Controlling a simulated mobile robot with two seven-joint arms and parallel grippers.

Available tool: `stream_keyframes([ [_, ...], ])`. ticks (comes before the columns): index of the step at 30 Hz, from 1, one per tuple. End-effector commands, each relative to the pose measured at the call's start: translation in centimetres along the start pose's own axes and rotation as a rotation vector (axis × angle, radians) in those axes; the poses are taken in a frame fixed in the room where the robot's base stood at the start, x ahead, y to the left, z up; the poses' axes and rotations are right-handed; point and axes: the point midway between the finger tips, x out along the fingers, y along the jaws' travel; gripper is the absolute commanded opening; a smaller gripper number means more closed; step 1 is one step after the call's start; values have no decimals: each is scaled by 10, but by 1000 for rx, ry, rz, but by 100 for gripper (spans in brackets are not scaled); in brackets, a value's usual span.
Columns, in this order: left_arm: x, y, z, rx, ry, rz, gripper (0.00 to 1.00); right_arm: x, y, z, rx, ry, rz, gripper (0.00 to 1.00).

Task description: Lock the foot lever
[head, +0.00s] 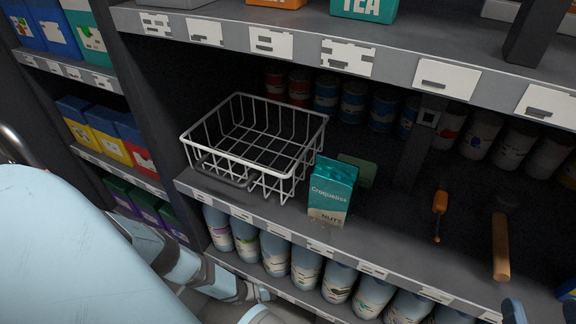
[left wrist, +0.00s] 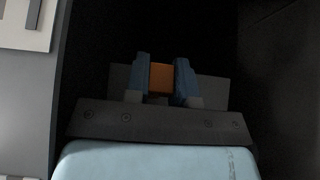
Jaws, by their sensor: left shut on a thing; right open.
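I cannot make out a foot lever in either view. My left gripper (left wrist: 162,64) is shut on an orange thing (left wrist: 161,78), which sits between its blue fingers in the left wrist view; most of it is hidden. In the head view my left arm reaches down along the lower left, and its gripper is not clearly seen. My right gripper (head: 542,311) shows only its blue fingertips at the bottom right corner. They are apart with nothing seen between them.
A white wire basket (head: 250,165) stands on the middle shelf, beside a teal Croquettes box (head: 331,196). An orange-handled tool (head: 440,203) and a wooden rod (head: 501,247) are to the right. A shiny metal bar (head: 16,142) is at far left.

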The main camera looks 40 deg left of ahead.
Motion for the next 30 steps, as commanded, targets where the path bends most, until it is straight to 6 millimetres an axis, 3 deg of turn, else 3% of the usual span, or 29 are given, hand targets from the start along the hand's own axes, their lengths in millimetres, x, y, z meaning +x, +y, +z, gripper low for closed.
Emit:
stream_keyframes([
  [6,1,0,-2,1,3,1,0,0,0,0,0,0,0,69],
  [7,1,0,-2,1,3,1,26,0,0,0,0,0,0,69],
  [10,1,0,-1,1,3,1,49,0,0,0,0,0,0,69],
  [20,-3,0,0,0,2,0,49,0,0,0,1,-1,0,69],
  [30,-54,1,-1,0,2,-1,49,1,-2,-2,40,-22,-3,69],
])
